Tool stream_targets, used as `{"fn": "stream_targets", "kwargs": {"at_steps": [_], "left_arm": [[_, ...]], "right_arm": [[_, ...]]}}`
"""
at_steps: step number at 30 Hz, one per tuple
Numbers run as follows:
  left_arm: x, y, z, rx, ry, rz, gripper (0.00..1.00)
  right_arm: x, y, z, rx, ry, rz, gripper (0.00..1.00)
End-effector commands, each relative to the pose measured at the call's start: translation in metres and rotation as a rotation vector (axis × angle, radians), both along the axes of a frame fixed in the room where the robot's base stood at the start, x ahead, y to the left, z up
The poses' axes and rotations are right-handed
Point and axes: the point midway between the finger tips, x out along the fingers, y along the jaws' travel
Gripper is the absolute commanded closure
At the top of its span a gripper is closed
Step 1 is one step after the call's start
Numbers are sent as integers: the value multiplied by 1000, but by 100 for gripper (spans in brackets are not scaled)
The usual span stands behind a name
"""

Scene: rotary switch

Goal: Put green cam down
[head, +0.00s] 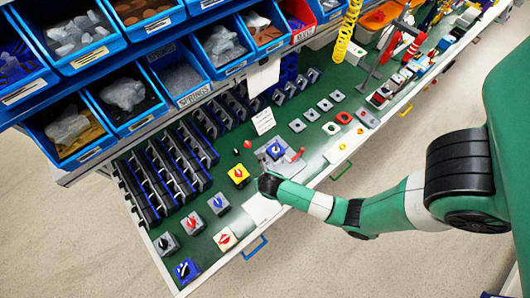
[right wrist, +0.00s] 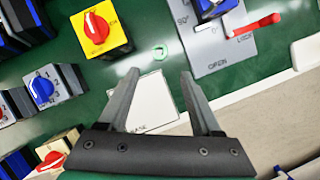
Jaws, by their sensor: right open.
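The green cam (right wrist: 160,52) is a small green ring lying on the green bench top in the right wrist view, between the yellow switch and the grey fixture. My right gripper (right wrist: 158,75) is open, with nothing between its fingers. Its fingertips point toward the cam, which lies just beyond them and apart from them. In the head view my right gripper (head: 268,184) is over the bench beside the fixture, and I cannot make out the cam there. My left gripper is in neither view.
A grey fixture plate (right wrist: 208,50) with a blue switch and red lever lies right of the cam. A yellow switch (right wrist: 97,28) with a red knob stands left. A white labelled card (right wrist: 150,105) lies below the gripper. Blue bins (head: 125,95) line the back.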

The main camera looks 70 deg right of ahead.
Motion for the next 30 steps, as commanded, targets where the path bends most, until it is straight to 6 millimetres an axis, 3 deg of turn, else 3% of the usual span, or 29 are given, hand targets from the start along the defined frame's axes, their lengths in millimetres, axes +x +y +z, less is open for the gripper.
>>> {"fn": "stream_targets", "kwargs": {"at_steps": [4,16,20,23,25,26,27,29,30], "left_arm": [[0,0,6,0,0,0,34],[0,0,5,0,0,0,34],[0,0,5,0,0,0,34],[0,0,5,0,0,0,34],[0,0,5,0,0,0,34],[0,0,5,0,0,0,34],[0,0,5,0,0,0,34],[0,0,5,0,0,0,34],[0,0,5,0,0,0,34]], "right_arm": [[-3,5,13,0,0,0,34],[-2,4,13,-2,-2,0,34],[23,-10,34,-81,-79,31,34],[73,-37,86,-262,-235,101,34],[113,-57,148,-452,-374,168,34],[129,-63,179,-545,-434,198,34],[147,-70,223,-677,-507,237,34],[166,-73,293,-884,-606,290,34],[173,-70,340,-1029,-659,323,34]]}}
